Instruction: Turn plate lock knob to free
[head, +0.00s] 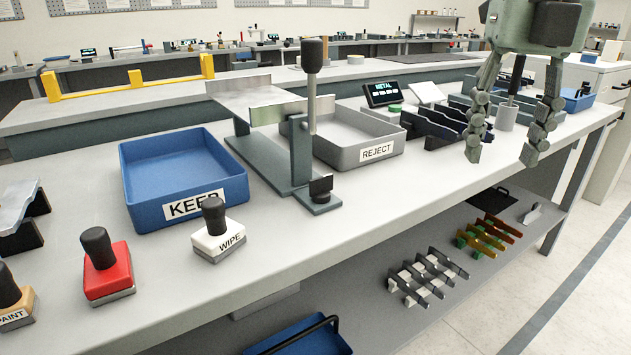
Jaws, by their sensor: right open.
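A grey metal fixture (287,178) stands between two trays on the bench. A small black knob (320,187) sits low on the front end of its base and looks like the plate lock knob. Its turned position is too small to tell. An upright lever (312,95) with a black grip rises behind it, beside a flat metal plate (252,88). My right gripper (502,150) hangs at the upper right, open, with its fingers pointing down. It is well to the right of the knob and apart from it. My left gripper is not in view.
A blue KEEP tray (150,165) is left of the fixture, a grey REJECT tray (350,158) right of it. Black racks (433,130) and a METAL display (382,94) stand farther right. WIPE (219,240) and red (106,276) stamps are at front left. The front right bench top is clear.

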